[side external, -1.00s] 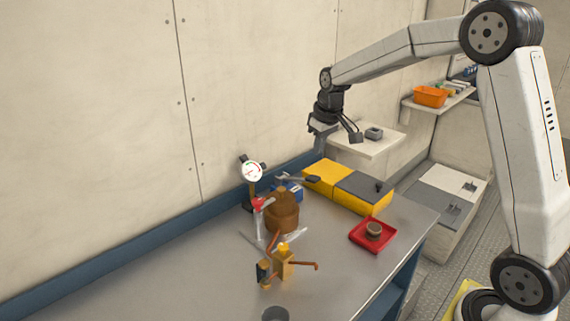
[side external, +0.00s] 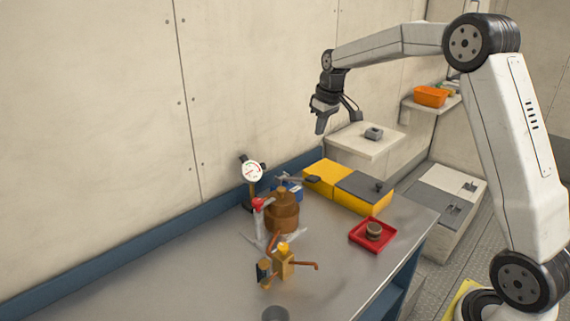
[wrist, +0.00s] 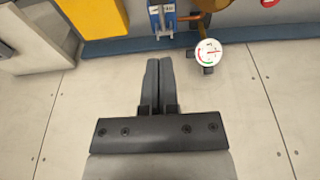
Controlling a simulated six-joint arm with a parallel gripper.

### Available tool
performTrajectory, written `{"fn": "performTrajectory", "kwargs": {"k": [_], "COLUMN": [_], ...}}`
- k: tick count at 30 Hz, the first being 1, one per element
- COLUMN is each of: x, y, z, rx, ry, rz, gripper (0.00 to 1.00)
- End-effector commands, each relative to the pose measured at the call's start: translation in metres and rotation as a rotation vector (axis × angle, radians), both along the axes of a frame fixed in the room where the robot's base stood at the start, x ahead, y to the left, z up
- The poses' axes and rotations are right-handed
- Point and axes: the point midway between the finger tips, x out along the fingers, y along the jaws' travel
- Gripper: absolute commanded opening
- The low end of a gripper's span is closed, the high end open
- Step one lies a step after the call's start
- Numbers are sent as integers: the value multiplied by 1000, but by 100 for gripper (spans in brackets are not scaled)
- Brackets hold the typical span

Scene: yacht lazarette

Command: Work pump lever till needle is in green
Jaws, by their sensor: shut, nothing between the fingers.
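My gripper (side external: 320,128) is shut and empty, high above the back of the bench and well clear of everything on it. Its two fingers (wrist: 160,62) lie together in the wrist view. The round white gauge (side external: 251,171) stands on a post near the wall; it also shows in the wrist view (wrist: 207,53), with red and green arcs. Its needle is too small to read surely.
A brown pot-like body (side external: 282,212) and brass fittings (side external: 283,263) stand in front of the gauge. Yellow and grey boxes (side external: 326,175) and a red tray (side external: 367,244) holding a small round item are to the right. The bench's front left (side external: 150,290) is clear.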

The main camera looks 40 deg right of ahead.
Motion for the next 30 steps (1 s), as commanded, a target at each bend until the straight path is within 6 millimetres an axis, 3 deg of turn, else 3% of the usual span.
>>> {"fn": "performTrajectory", "kwargs": {"k": [8,25,30], "x": [3,20,16], "y": [0,1,0], "z": [-17,-99,-119], "rx": [1,1,0], "ry": [3,4,3], "rz": [0,0,0], "gripper": [0,0,0]}}
